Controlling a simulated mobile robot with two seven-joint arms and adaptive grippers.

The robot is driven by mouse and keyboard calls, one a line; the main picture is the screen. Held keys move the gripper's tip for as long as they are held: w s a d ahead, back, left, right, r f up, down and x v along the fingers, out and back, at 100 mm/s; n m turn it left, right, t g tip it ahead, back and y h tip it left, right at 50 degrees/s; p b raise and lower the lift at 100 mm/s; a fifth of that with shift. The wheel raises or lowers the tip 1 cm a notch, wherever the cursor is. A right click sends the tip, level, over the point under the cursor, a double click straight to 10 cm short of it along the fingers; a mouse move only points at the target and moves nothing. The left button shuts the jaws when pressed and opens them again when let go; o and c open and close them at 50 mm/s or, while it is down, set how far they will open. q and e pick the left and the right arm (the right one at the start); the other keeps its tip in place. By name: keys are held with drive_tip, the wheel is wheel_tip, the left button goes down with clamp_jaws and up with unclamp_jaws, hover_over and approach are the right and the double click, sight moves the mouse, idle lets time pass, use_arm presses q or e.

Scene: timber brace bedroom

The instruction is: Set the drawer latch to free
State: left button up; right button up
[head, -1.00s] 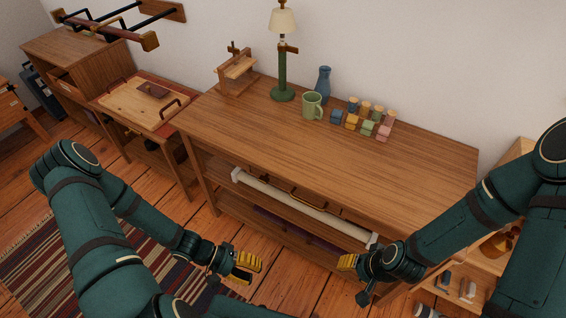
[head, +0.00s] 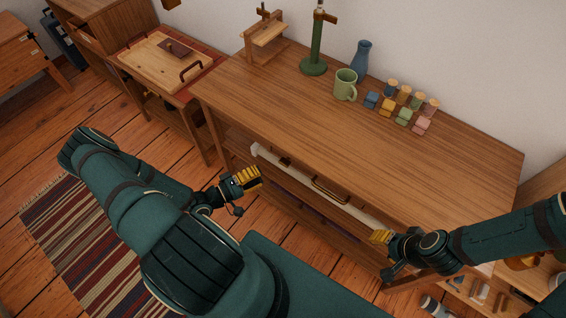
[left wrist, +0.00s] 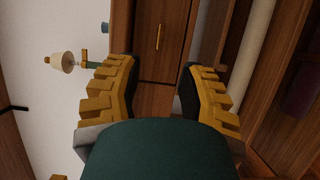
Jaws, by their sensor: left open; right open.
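A brass handle also shows on a drawer front in the left wrist view (left wrist: 159,38). A small dark piece (head: 285,162) sits left of the handle; it is too small to tell whether it is the latch or how it is set. My left gripper (head: 250,178) is open and empty, in front of the sideboard's left part, apart from it. It also frames the left wrist view (left wrist: 160,95). My right gripper (head: 380,237) is open near the right end of the front.
A long cream bar (head: 262,153) runs along the sideboard's front. On top stand a green mug (head: 345,85), blue vase (head: 361,62), green lamp stand (head: 317,45) and several small coloured blocks (head: 403,117). A striped rug (head: 75,240) lies on the floor at left.

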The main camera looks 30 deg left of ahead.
sight(281, 164)
use_arm(q)
drive_tip(key=b+x, duration=0.1)
drive_tip(key=x, duration=0.8)
drive_tip(key=shift+w+d, duration=0.1)
drive_tip(key=shift+w, duration=0.05)
clamp_jaws()
